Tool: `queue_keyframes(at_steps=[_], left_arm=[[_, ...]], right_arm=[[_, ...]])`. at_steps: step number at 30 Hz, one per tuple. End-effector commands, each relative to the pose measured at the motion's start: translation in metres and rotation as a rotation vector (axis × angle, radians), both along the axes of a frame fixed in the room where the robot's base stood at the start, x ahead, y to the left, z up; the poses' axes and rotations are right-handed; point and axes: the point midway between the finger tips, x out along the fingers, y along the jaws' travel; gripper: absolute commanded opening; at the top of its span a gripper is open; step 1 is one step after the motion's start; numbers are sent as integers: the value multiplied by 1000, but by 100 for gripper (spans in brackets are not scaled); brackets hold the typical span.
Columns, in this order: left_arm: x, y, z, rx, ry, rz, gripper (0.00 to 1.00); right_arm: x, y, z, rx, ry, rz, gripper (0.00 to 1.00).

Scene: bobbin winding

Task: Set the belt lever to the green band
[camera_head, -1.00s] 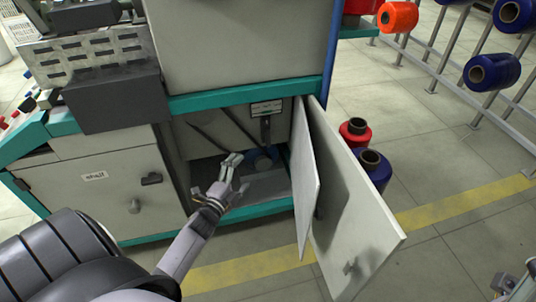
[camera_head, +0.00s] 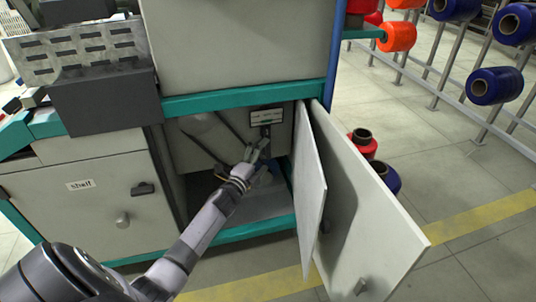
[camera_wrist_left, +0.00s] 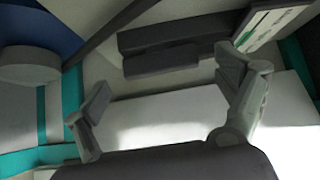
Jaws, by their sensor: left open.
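The belt lever (camera_head: 266,131) is a dark upright bar just below a small label plate (camera_head: 266,117) inside the open cabinet. Its lower part is hidden by my left gripper (camera_head: 257,151), which is open in front of it. In the left wrist view the dark lever (camera_wrist_left: 160,58) lies beyond the two spread fingertips of the gripper (camera_wrist_left: 168,90), and I cannot tell if they touch it. The plate with a green mark (camera_wrist_left: 265,32) shows at the upper right there. The right gripper is not in view.
Two open door panels (camera_head: 365,215) stand close to the right of my left arm. A closed cabinet front marked "shelf" (camera_head: 85,205) is on the left. Red (camera_head: 364,141) and blue (camera_head: 386,177) bobbins stand on the floor behind the doors.

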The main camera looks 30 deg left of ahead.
Motion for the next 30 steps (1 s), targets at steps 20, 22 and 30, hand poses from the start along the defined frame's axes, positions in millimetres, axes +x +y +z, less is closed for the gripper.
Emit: queue_keyframes(at_steps=[20, 22, 30], left_arm=[[37, 3, 2, 0, 0, 1, 88], [37, 3, 2, 0, 0, 1, 83], [37, 3, 2, 0, 1, 1, 65]], right_arm=[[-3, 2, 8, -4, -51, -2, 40], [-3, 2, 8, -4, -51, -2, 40], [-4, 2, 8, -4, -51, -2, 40]])
